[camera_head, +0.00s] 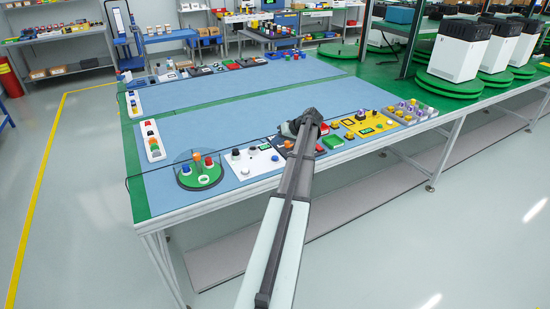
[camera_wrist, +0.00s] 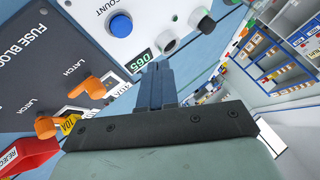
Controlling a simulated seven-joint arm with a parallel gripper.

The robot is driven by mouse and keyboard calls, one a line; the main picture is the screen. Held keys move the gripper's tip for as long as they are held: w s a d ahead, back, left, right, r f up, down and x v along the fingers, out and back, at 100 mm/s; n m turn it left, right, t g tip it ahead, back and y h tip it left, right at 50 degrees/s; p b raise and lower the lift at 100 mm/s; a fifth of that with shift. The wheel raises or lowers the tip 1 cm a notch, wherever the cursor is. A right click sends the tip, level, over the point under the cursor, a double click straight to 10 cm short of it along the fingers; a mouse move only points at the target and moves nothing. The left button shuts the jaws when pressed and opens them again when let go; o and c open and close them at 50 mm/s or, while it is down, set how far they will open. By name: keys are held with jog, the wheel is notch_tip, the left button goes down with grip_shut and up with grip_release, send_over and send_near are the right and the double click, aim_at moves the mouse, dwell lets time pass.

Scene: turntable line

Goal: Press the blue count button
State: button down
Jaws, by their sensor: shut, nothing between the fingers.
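The blue count button (camera_wrist: 121,24) is a round blue cap on a white panel, with the word COUNT partly seen beside it, in the upper left of the wrist view. A green display reading 065 (camera_wrist: 139,62) sits close by on that panel. My gripper (camera_wrist: 157,68) is shut and empty; its fingertips show below and to the right of the button, apart from it in the picture. In the head view my gripper (camera_head: 309,118) hangs over the front part of the bench, right of the white panel (camera_head: 256,164), and my arm hides part of the panels there.
A dark fuse block panel (camera_wrist: 40,50) with orange latches lies beside the count panel. A green round base (camera_head: 200,180) with coloured buttons stands left. The blue mat (camera_head: 255,115) behind is mostly clear.

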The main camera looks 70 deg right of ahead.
aim_at(277, 157)
jog(key=shift+f, duration=2.1)
jog(key=shift+f, duration=0.1)
dwell(0.5)
jog(key=shift+f, duration=0.35)
jog(key=shift+f, duration=0.45)
dwell(0.7)
jog(key=shift+r, duration=0.1)
dwell(0.4)
jog(key=shift+r, duration=0.8)
jog(key=shift+r, duration=2.5)
